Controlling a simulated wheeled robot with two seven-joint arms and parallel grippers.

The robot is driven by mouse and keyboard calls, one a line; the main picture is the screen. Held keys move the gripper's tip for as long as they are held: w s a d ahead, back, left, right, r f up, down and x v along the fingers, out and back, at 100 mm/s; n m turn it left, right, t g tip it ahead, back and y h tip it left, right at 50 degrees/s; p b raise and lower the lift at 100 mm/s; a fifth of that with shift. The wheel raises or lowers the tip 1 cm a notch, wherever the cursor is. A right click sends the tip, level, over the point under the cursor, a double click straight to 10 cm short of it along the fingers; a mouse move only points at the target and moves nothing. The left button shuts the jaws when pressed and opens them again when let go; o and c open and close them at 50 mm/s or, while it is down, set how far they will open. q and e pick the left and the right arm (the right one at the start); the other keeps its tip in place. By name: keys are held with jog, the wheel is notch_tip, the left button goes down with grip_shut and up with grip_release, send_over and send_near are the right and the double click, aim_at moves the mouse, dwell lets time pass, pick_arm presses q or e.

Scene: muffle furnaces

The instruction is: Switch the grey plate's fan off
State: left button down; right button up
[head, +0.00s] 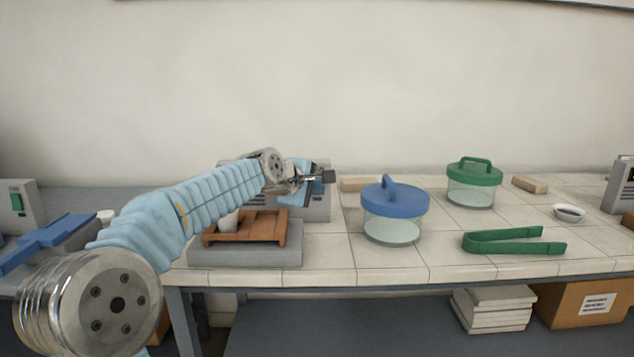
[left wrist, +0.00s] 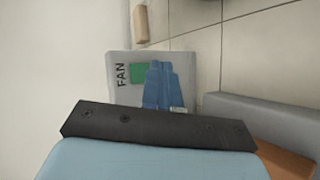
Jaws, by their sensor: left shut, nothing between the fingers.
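The grey plate (head: 245,257) lies on the tiled bench, with a brown wooden rack (head: 262,236) and a white cup (head: 229,222) on it. A grey fan box (head: 316,208) stands behind it, partly hidden by my left arm. In the left wrist view the box face (left wrist: 118,94) shows the word FAN and a green switch (left wrist: 138,73). My left gripper (head: 328,176) is shut and empty at the box's upper right. My right gripper is not in view.
A blue-lidded jar (head: 394,213), a green-lidded jar (head: 474,184) and green tongs (head: 513,241) stand to the right. A small block (head: 361,184) lies behind the blue-lidded jar. Another box with a green switch (head: 16,203) stands at far left.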

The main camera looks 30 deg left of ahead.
pick_arm(q)
jog(key=shift+s+d+f, duration=0.1)
jog(key=shift+s+d, duration=0.3)
jog(key=shift+s, duration=0.2)
jog(key=shift+s+d+f, duration=0.1)
jog(key=shift+s+d, duration=0.25)
jog(key=shift+s, duration=0.25)
